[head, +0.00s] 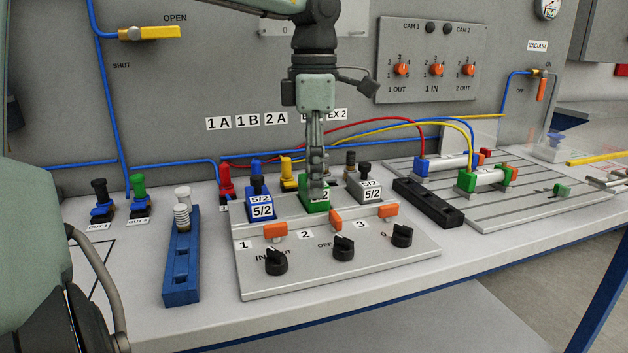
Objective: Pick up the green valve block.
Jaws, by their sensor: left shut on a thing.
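The green valve block (309,207) with a 5/2 label stands in the middle of the row on the grey valve panel (335,265), between a blue valve block (261,205) and a grey valve block (368,189). My left gripper (316,186) points straight down from above and is shut on the green valve block. Its fingers cover the block's upper part and some of the label. I cannot tell whether the block still touches the panel. My right gripper is not in view.
Three orange levers and black knobs sit in front of the valve blocks. A blue holder (181,270) stands left of the panel. A black rail (428,204) and cylinders with hoses lie to the right. The bench's front edge is clear.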

